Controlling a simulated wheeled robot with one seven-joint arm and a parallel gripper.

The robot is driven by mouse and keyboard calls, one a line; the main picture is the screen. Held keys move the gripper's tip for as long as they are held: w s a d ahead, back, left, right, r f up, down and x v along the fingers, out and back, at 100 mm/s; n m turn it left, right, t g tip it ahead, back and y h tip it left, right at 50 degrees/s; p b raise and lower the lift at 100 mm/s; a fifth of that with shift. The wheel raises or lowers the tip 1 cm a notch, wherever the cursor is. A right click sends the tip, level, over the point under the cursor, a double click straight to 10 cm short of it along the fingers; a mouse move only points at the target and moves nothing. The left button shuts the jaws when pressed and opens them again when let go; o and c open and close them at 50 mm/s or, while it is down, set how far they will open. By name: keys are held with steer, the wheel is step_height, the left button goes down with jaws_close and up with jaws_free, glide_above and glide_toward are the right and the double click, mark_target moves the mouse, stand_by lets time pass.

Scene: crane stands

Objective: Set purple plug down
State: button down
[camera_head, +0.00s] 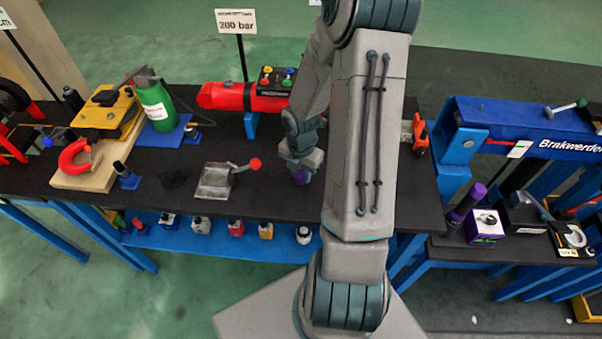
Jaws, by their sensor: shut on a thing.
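My gripper (301,170) is at the table's middle, pointing down, partly hidden by my arm. It is shut on the purple plug (302,178), of which only a small purple part shows below the fingers. The plug is just above or on the black table top (270,205); I cannot tell whether it touches.
A grey metal block with a red-knobbed lever (215,182) stands left of my gripper. A red cylinder (240,97) lies behind. A green bottle (156,105) and a yellow device (105,110) stand further left. Small bottles fill the blue lower shelf (165,236). The table front is clear.

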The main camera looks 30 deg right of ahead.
steer(key=shift+f, duration=0.3)
steer(key=shift+f, duration=0.1)
steer(key=shift+f, duration=0.15)
steer(key=c, duration=1.1)
jaws_free()
step_height(320, 180, up, 12)
steer(key=p, duration=0.2)
step_height(320, 180, up, 12)
steer(key=m+t+h, duration=0.2)
steer(key=m, duration=1.1)
glide_above(301, 175)
steer(key=s+a, duration=0.6)
steer(key=a, duration=0.1)
steer(key=s+a+r+m+t+y, duration=0.1)
steer(key=s+a+r+m, duration=0.4)
steer(key=m, duration=0.5)
steer(key=shift+s+a+r+m+t+y, duration=0.15)
steer(key=shift+s+r+m+t+y, duration=0.25)
steer(key=shift+s, duration=0.45)
